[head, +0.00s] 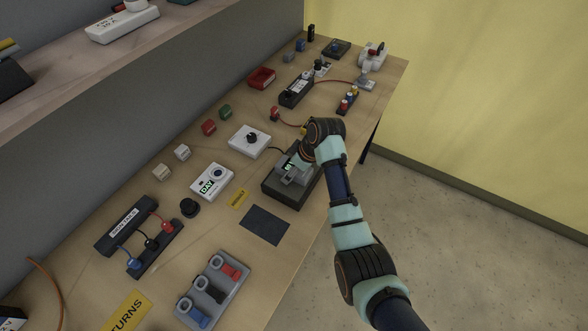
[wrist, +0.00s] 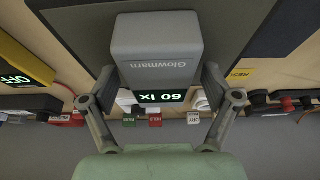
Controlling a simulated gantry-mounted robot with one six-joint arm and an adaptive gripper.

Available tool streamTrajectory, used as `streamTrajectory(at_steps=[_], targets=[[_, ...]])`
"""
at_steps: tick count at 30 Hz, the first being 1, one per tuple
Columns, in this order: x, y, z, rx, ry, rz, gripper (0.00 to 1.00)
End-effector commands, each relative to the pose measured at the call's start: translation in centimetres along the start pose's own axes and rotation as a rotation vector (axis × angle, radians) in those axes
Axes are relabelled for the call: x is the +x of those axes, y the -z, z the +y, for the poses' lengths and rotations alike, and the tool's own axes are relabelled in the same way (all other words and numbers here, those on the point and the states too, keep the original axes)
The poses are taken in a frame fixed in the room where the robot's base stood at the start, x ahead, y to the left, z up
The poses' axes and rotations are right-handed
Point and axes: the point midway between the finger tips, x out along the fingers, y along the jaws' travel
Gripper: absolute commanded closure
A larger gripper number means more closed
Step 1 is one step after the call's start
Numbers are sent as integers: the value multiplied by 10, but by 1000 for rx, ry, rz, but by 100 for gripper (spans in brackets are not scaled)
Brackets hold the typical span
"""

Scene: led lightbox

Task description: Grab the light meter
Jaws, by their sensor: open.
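The light meter (wrist: 158,40) is a grey block marked "Glowmarn" with a lit display reading 60 lx, upside down in the wrist view. It lies over a dark grey surface. My gripper (wrist: 160,75) is open, with one finger on each side of the meter's display end. Whether the fingers touch it is unclear. In the head view my gripper (head: 298,170) is low over a dark grey box (head: 288,194) near the bench's right edge. There it and my wrist partly hide the meter.
A dark blue mat (head: 264,224) and a yellow label (head: 239,198) lie in front of the box. A white DAY box (head: 212,181) and a white dial box (head: 249,141) stand to the left. A grey tray (head: 238,283) with coloured clips is nearer. The shelf (head: 60,85) overhangs at upper left.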

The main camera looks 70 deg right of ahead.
Motion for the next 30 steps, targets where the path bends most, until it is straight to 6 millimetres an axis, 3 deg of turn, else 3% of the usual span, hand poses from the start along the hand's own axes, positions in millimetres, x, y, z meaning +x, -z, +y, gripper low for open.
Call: streamTrajectory(at_steps=[9,22,23,30], targets=[[1,-1,0,0,0,-1,12],[1,-1,0,0,1,-1,82],[1,-1,0,0,1,-1,86],[0,0,0,-1,0,1,86]])
